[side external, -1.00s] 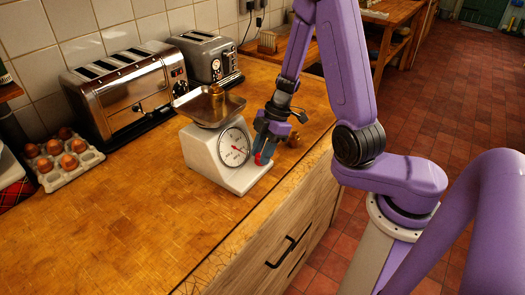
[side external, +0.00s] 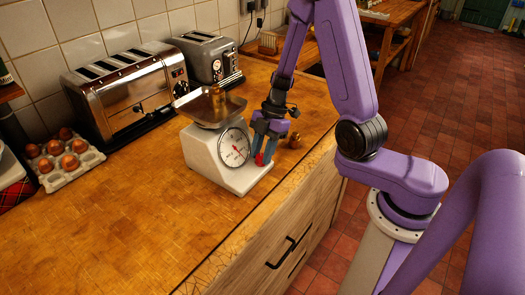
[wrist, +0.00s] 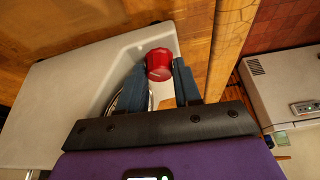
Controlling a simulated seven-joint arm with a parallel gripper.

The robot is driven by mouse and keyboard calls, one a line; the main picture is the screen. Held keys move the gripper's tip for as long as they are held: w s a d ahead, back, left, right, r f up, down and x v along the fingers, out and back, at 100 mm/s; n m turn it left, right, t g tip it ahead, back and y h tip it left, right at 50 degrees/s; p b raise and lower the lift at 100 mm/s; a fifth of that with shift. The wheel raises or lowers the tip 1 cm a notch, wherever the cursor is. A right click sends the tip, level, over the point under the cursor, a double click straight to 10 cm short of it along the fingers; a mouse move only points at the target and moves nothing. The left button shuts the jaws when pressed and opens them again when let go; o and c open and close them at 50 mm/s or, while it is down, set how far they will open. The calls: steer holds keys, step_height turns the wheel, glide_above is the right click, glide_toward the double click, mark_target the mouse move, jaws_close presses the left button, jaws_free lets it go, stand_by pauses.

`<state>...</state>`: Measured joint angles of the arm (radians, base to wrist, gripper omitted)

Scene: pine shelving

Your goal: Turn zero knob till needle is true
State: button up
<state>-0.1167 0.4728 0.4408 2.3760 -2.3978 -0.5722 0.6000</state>
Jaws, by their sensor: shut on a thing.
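The white kitchen scale (side external: 207,160) stands on the wooden counter, with a metal pan (side external: 190,105) on top and a round dial (side external: 234,147) on its front. The dial's needle is too small to read exactly. The red zero knob (side external: 259,159) is low on the scale's front, right of the dial. My gripper (side external: 264,157) points down there, its blue fingers shut on the knob. In the wrist view the knob (wrist: 159,64) sits between the two fingertips (wrist: 159,72), and the dial is mostly hidden behind the left finger.
A chrome toaster (side external: 130,90) and a grey toaster (side external: 208,58) stand behind the scale. An egg tray (side external: 64,162) is at the left. A small brown object (side external: 294,141) lies right of my gripper. The front counter is clear.

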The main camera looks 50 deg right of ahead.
steer(key=o, duration=0.7)
steer(key=v, duration=1.7)
steer(key=shift+d+r, duration=0.1)
steer(key=shift+r, duration=0.05)
steer(key=shift+w, duration=0.1)
